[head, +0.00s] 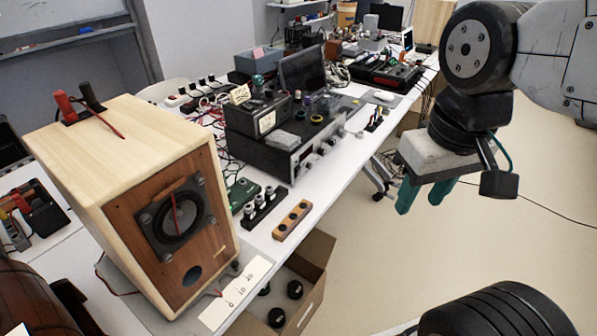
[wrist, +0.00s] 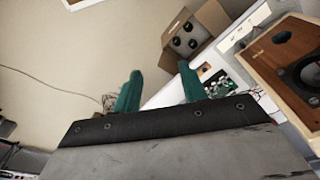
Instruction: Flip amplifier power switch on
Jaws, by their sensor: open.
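The likely amplifier (head: 280,160) is a dark box with a silver-edged front and several knobs, standing on the white table in the middle of the head view. Its power switch is too small to make out. A smaller box with a meter (head: 262,121) and a grey pad rest on top of it. My gripper (head: 422,197) is open and empty, to the right of the amplifier and out past the table edge, above the floor. Its green fingers also show in the wrist view (wrist: 158,88), apart, with nothing between them. I cannot make out the amplifier in the wrist view.
A wooden speaker (head: 140,185) stands at the left front; it also shows in the wrist view (wrist: 290,62). A cardboard box (head: 312,262) with dark round parts sits below the table edge. A wooden strip (head: 292,220) lies near the edge. The floor (head: 400,270) below my gripper is clear.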

